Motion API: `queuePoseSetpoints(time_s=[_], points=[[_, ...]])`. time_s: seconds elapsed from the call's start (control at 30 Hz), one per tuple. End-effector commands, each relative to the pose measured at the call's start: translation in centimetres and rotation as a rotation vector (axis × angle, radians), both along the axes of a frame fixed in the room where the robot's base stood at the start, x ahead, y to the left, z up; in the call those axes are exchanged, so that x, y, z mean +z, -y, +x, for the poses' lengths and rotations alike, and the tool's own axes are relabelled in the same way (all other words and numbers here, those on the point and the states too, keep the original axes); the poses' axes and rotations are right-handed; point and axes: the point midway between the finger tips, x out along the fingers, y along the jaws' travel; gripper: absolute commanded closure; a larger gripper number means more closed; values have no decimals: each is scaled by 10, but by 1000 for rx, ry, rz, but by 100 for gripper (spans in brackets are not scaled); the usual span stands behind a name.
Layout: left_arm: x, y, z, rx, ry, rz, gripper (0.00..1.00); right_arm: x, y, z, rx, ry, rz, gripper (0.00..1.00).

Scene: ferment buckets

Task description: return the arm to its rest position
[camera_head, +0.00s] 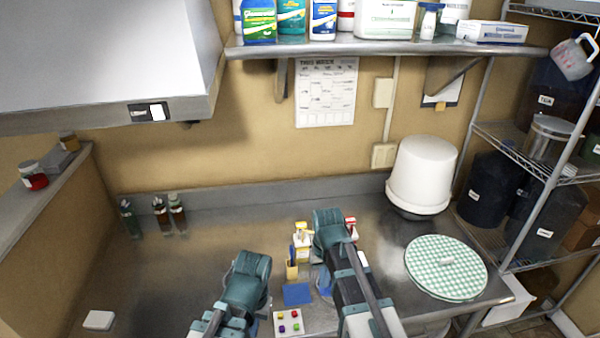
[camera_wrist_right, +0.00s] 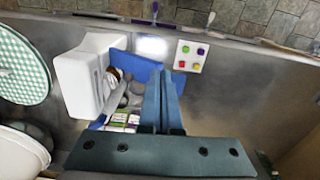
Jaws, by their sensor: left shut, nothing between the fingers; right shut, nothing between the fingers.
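My left gripper (camera_head: 250,265) is a teal unit over the front middle of the steel counter; its fingers are not clear in the head view. My right gripper (camera_head: 330,228) is further right and further back, over the counter's middle, partly hiding small items there. In the right wrist view, its teal fingers (camera_wrist_right: 162,100) are together with nothing between them, above the area by a blue mat (camera_wrist_right: 185,60). Neither gripper is seen holding anything.
A white bucket (camera_head: 422,172) and a green checkered round lid (camera_head: 446,266) are on the counter's right. A small card with coloured buttons (camera_head: 289,322) is near the front. Several bottles (camera_head: 160,212) stand back left. A wire rack (camera_head: 530,150) rises right. The counter's left is mostly clear.

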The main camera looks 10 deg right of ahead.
Motion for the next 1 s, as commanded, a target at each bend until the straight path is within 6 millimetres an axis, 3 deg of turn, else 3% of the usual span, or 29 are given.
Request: queuePoseSetpoints(time_s=[0.03, 0.1, 0.3, 0.43, 0.63, 1.0], points=[[-33, 0, 0, -1, 1, 0, 100, -33, -11, -16, 27, -4, -7, 100], [-55, 0, 0, -3, 1, 1, 100, -55, -24, -31, 59, -8, -19, 100], [-114, 0, 1, -9, 2, 1, 100, -114, -55, -75, 149, -21, -51, 100], [-143, 0, 1, -13, 2, 2, 100, -142, -68, -98, 197, -26, -69, 100], [-164, 0, 1, -16, 2, 1, 100, -163, -79, -118, 238, -29, -85, 100], [-165, 0, 1, -16, 2, 1, 100, -164, -81, -121, 246, -31, -89, 100]])
